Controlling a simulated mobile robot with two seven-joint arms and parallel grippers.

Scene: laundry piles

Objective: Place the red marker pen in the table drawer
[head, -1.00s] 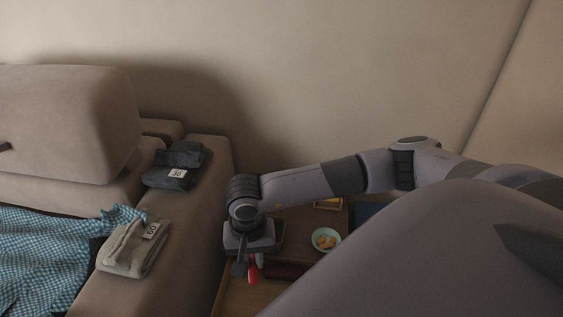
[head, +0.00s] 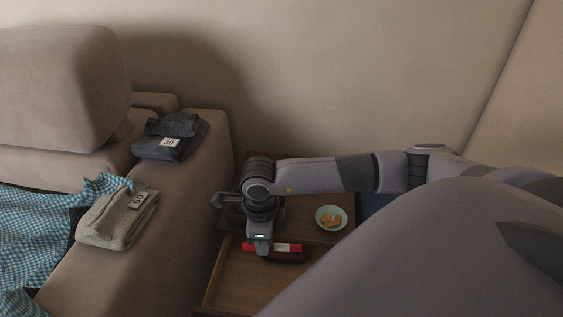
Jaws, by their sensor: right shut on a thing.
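The red marker pen (head: 294,247), red with a white band, lies crosswise in my right gripper (head: 261,250). The gripper is shut on it, with pen showing on both sides of the fingers. The gripper points down over the back part of the open wooden drawer (head: 236,284) of the small table (head: 296,228). I cannot tell how high the pen is above the drawer floor. My left gripper is not in view.
A dark red object (head: 287,258) is just below the pen, partly hidden. A pale bowl with orange-brown pieces (head: 328,226) stands on the tabletop. The sofa arm (head: 187,213), with folded dark cloth (head: 169,146) and beige cloth (head: 115,225), borders the left. The drawer's front part looks clear.

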